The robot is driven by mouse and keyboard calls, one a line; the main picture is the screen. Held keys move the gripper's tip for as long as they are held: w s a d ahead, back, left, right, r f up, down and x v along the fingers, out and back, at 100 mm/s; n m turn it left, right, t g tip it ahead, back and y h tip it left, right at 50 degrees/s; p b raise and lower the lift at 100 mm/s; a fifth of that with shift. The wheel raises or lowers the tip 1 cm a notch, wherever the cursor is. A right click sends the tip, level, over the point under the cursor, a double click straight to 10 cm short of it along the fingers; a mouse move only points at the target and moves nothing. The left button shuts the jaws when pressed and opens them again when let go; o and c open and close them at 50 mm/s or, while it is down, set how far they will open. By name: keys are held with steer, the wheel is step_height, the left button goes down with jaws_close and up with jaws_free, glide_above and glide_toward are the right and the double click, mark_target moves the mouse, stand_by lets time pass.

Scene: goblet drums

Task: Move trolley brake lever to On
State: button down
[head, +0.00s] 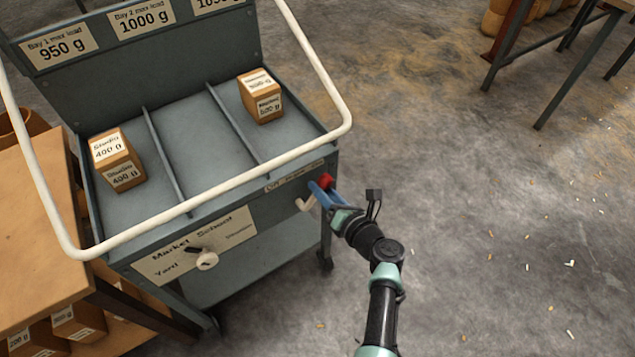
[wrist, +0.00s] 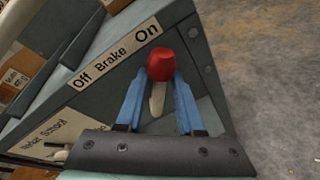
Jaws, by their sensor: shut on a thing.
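The trolley brake lever's red knob (head: 326,181) is at the right end of the trolley's front face. It also shows in the wrist view (wrist: 160,64), with a pale piece below it between the fingers. My gripper (head: 320,193) has blue fingers, shut on the red knob. The brake label (wrist: 113,57) reads Off, Brake, On from lower left to upper right. The knob lies beside the On end of this label. How firmly the lever sits at its stop cannot be told.
The grey trolley (head: 205,150) has a white rail (head: 215,190) around its front. Boxes marked 400 g (head: 117,160) and 500 g (head: 261,96) stand in its left and right bays. A wooden table (head: 40,215) is at left.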

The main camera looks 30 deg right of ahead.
steer(key=shift+d+f+m+y, duration=0.35)
steer(key=shift+d+m, duration=0.2)
steer(key=shift+m, duration=0.15)
steer(key=c, duration=0.7)
jaws_free()
steer(key=shift+c, duration=0.2)
steer(key=shift+s+p, duration=0.1)
steer(key=shift+p, duration=0.2)
steer(key=p+v, duration=0.4)
steer(key=v, duration=0.8)
steer(key=shift+s+r+p, duration=0.15)
steer(key=shift+s+p, duration=0.2)
